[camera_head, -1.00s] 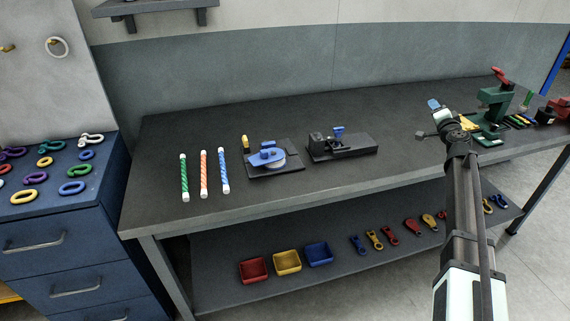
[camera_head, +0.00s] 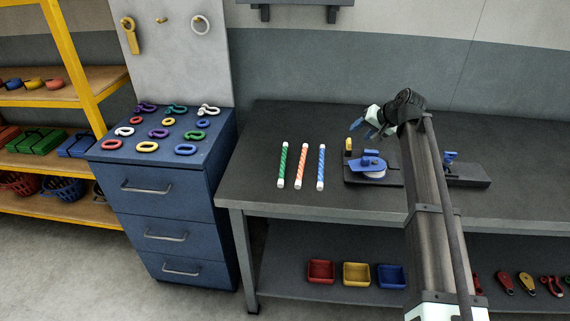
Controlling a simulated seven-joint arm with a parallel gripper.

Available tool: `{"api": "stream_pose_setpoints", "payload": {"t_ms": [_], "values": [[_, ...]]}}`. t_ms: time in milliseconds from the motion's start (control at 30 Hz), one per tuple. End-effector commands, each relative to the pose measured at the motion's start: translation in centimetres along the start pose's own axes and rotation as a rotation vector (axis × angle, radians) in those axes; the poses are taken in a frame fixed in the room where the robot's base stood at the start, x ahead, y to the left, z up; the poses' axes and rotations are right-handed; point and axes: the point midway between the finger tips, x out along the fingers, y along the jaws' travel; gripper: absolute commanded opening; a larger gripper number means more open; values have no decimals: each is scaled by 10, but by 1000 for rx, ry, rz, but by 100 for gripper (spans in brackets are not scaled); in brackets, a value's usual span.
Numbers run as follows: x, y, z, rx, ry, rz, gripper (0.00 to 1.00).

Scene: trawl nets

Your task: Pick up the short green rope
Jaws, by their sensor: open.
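The short green rope (camera_head: 282,165) is a green striped piece with white ends. It lies on the dark workbench (camera_head: 245,185), leftmost of three ropes side by side. An orange rope (camera_head: 301,167) and a blue rope (camera_head: 321,167) lie to its right, apart from it. My gripper (camera_head: 361,129) is open and empty, above the back part of the bench, to the right of the three ropes and above a blue-handled tool. Nothing covers the green rope.
A blue-handled tool (camera_head: 370,164) on a dark base sits right of the ropes, with a yellow piece (camera_head: 348,145) beside it. A blue cabinet (camera_head: 165,194) with several coloured rings stands left. Red, yellow and blue bins (camera_head: 356,274) are on the lower shelf.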

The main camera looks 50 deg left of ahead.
Motion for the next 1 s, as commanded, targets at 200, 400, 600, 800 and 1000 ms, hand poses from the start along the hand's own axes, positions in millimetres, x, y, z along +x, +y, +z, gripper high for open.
{"api": "stream_pose_setpoints", "payload": {"t_ms": [200,400,600,800,1000], "values": [[28,-86,55,-90,-221,125,49],[34,-152,106,-153,-387,274,49],[28,-202,146,-190,-492,412,49],[23,-223,165,-202,-534,485,49],[28,-220,172,-203,-540,497,49]]}}
